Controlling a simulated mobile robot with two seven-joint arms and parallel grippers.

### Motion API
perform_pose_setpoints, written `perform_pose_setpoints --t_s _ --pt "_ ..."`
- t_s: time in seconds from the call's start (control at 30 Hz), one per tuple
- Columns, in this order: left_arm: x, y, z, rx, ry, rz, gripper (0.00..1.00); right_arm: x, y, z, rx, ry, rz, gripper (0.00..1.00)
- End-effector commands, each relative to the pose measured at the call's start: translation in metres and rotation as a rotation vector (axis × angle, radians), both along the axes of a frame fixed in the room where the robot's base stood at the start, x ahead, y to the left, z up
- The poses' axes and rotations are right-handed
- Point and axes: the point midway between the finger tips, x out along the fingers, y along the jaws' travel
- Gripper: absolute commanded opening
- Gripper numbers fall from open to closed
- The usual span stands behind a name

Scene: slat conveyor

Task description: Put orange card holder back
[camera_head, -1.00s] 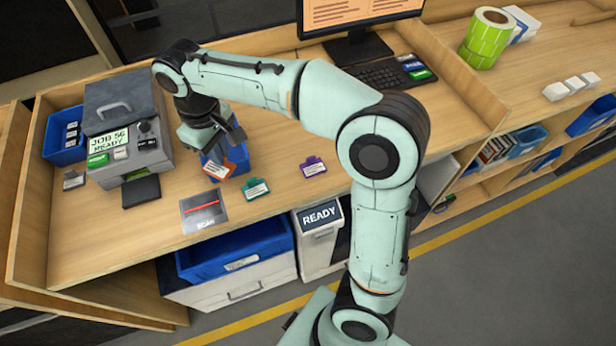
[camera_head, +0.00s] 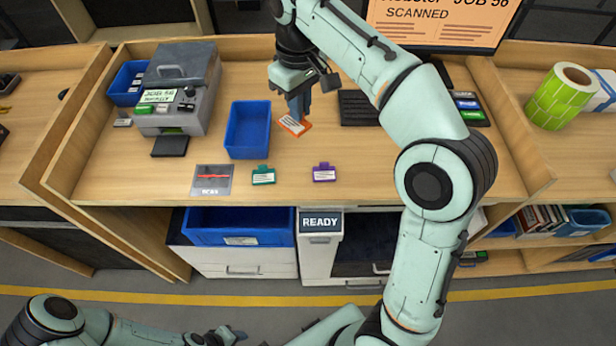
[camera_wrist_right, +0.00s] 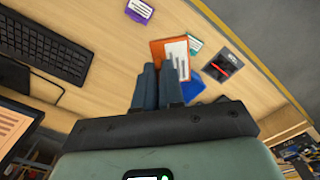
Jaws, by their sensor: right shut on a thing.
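The orange card holder (camera_head: 293,125) with a white label is at the fingertips of my right gripper (camera_head: 298,112), which is shut on it. It is right of the blue tray, at or just above the table; I cannot tell if it touches. In the right wrist view the orange card holder (camera_wrist_right: 171,50) shows beyond the fingers of my right gripper (camera_wrist_right: 160,75). A green card holder (camera_head: 263,176) and a purple card holder (camera_head: 324,172) lie near the table's front edge. My left gripper (camera_head: 222,337) is low at the bottom edge, away from the table; its jaws are unclear.
The empty blue tray (camera_head: 233,152) stands left of my right gripper. The scan pad (camera_head: 212,188), grey printer (camera_head: 182,100) and keyboard (camera_head: 358,110) are around it. The monitor (camera_head: 440,22) reads SCANNED. Table right of the purple holder is clear.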

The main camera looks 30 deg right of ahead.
Motion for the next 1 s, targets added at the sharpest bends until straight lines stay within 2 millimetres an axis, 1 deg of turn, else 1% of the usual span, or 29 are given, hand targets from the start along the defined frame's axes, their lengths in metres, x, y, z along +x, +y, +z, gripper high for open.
perform_pose_setpoints --t_s 0.07,0.17,0.3,0.5,0.63,0.83,1.0 --pt "-0.006 0.0 -0.006 0.0 0.006 0.0 0.43 -0.001 0.0 -0.012 0.0 0.005 0.001 0.0" --pt "-0.015 0.0 -0.018 0.001 0.017 0.001 0.43 -0.002 0.0 -0.037 0.0 0.007 0.0 0.0" --pt "-0.026 0.0 -0.033 0.001 0.03 0.001 0.43 -0.002 0.0 -0.076 0.0 0.009 0.001 0.0" --pt "-0.035 0.0 -0.048 0.0 0.04 0.0 0.43 -0.002 0.0 -0.126 0.0 0.007 0.0 0.0" --pt "-0.038 0.0 -0.053 0.001 0.043 0.0 0.43 -0.001 0.0 -0.147 0.0 0.004 0.0 0.0" --pt "-0.039 0.0 -0.056 0.0 0.045 0.0 0.43 0.0 0.0 -0.163 0.0 0.003 -0.001 0.0" --pt "-0.042 0.0 -0.062 0.0 0.048 0.001 0.43 -0.001 0.0 -0.19 0.0 0.004 0.0 0.0"
